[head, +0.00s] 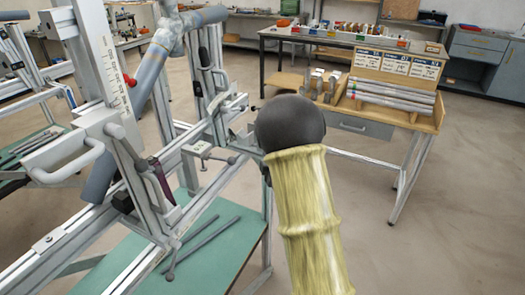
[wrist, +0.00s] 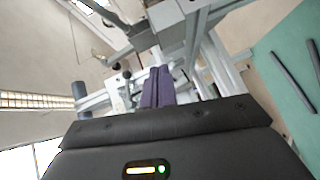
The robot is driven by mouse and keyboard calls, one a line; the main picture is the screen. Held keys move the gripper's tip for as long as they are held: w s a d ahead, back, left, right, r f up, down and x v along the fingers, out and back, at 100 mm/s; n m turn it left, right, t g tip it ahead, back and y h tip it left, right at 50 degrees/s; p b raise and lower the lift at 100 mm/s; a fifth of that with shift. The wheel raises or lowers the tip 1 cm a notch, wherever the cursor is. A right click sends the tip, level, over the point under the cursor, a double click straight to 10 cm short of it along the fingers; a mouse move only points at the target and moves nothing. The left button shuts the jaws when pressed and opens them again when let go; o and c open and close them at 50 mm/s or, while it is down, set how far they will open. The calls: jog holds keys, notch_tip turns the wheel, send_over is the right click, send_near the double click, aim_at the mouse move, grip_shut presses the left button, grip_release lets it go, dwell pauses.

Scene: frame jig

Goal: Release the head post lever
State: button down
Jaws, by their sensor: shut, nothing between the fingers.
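The frame jig (head: 112,150) stands at the left in the head view, with an upright post with a scale (head: 108,70) and a grey tube (head: 150,82) slanting behind it. A dark red, lever-like part (head: 160,182) hangs on the jig's near upright. I cannot tell for sure which part is the head post lever. In the wrist view my gripper's purple fingers (wrist: 158,72) are together and empty, in front of the jig's metal bars. Small black knobs (wrist: 116,66) show just left of the fingertips; I cannot tell if they touch. In the head view my arm hides my gripper.
A green board (head: 215,250) with dark tubes lies low in the jig; it also shows at the right in the wrist view (wrist: 295,55). A white loop handle (head: 65,165) sticks out at the left. A wooden workbench (head: 400,115) stands behind at the right. The floor at the right is clear.

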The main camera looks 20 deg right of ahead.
jog(key=s+a+f+m+g, duration=0.1)
jog(key=s+m+g, duration=0.3)
jog(key=s, duration=0.6)
jog(key=s+a+f+m+g, duration=0.1)
jog(key=s+a+m+g, duration=0.3)
jog(key=s, duration=0.6)
jog(key=s+a+f+m+g, duration=0.1)
jog(key=s+a+m+g, duration=0.1)
jog(key=s+m+g, duration=0.3)
jog(key=s+m, duration=0.3)
jog(key=s, duration=0.2)
jog(key=shift+a+f+g, duration=0.25)
jog(key=shift+f+g, duration=0.15)
jog(key=shift+w, duration=0.1)
